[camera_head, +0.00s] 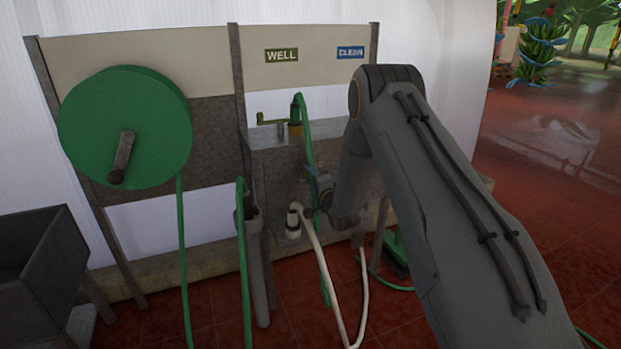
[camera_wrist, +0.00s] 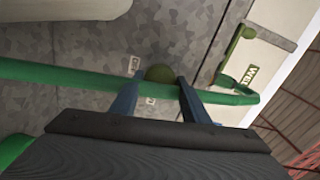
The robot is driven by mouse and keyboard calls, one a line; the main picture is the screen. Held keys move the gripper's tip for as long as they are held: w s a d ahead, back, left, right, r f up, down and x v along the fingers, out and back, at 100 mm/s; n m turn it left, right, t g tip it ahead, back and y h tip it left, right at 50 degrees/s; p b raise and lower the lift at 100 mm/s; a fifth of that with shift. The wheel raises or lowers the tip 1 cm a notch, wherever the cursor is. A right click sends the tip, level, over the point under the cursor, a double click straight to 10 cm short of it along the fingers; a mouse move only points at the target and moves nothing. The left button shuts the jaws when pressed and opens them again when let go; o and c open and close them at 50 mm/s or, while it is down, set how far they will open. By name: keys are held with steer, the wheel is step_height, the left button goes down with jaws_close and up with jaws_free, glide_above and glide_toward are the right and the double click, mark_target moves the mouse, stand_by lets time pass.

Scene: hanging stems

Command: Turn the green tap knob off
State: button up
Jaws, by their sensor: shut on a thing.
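In the wrist view the green tap knob (camera_wrist: 160,74) is a small round dark-green piece against a speckled grey metal panel. My gripper (camera_wrist: 160,82) has its two blue fingers on either side of the knob, shut on it. The knob's lower part is hidden by the green hose crossing the fingers. In the head view my gripper (camera_head: 318,186) is at the grey panel below the CLEAN sign, largely hidden behind my wrist and arm. I cannot make out the knob there.
A green hose (camera_wrist: 70,76) crosses by my fingers. An olive lever tap (camera_head: 266,120) is on the panel's top under the WELL sign (camera_head: 281,56). A white hose (camera_head: 325,275) hangs below my gripper. A green reel (camera_head: 125,110) and a grey trough (camera_head: 40,265) stand left.

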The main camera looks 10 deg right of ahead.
steer(key=shift+m, duration=0.8)
steer(key=o, duration=1.1)
steer(key=shift+c, duration=0.2)
steer(key=shift+s, duration=0.1)
steer(key=s+d, duration=0.1)
steer(key=s, duration=0.6)
steer(key=shift+s+d, duration=0.25)
